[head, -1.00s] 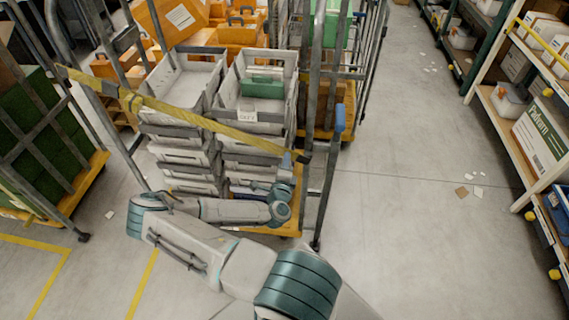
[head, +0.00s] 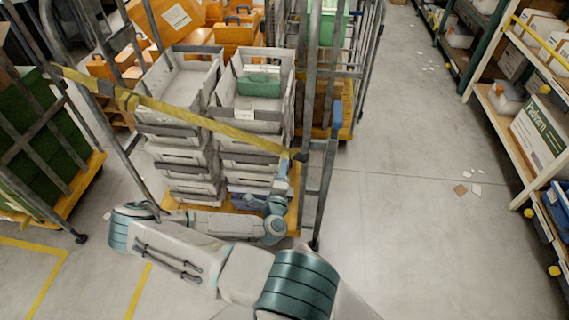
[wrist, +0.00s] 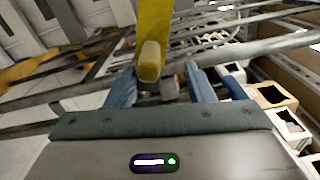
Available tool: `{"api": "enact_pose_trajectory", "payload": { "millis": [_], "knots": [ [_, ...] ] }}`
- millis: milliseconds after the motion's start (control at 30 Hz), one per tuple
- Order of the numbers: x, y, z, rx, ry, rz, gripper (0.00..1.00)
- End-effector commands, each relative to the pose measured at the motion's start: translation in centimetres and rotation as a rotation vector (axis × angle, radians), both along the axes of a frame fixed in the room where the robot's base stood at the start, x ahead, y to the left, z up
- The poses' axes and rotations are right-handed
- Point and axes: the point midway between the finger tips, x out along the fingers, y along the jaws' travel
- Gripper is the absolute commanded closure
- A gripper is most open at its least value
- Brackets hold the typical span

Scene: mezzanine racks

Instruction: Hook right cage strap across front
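The yellow strap (head: 200,121) runs slanting down from the left post of the roll cage (head: 322,180) across its front, over the stacked grey crates. Its right end, with a dark end piece (head: 301,156), lies at the right front post; I cannot tell whether it is hooked there. My gripper (head: 284,160) is just below that end, at the right post. In the wrist view my gripper (wrist: 160,82) has its two blue fingers apart. The strap (wrist: 153,25) comes down to a tan end piece (wrist: 149,62) in front of the gap between them. No grip on it shows.
Grey crates (head: 256,118) fill the cage, one holding a green box (head: 260,85). A cage with green contents (head: 40,140) stands at the left, orange cases (head: 236,30) behind. The aisle floor (head: 410,180) at the right is mostly clear, before shelving (head: 500,112).

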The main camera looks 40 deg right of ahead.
Motion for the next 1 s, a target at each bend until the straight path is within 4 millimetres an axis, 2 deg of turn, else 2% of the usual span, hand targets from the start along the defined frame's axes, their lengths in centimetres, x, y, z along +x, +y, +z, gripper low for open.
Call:
{"api": "enact_pose_trajectory", "payload": {
  "millis": [33,200,400,1000],
  "knots": [
    [-0.8,1.0,-0.3,0.001,0.001,0.000,0.54],
    [-3.2,3.6,-0.2,0.000,0.001,-0.003,0.54],
    [-4.8,5.4,-0.1,0.000,-0.002,-0.004,0.54],
    [-5.2,5.8,0.0,0.001,-0.001,-0.005,0.54]
  ]
}}
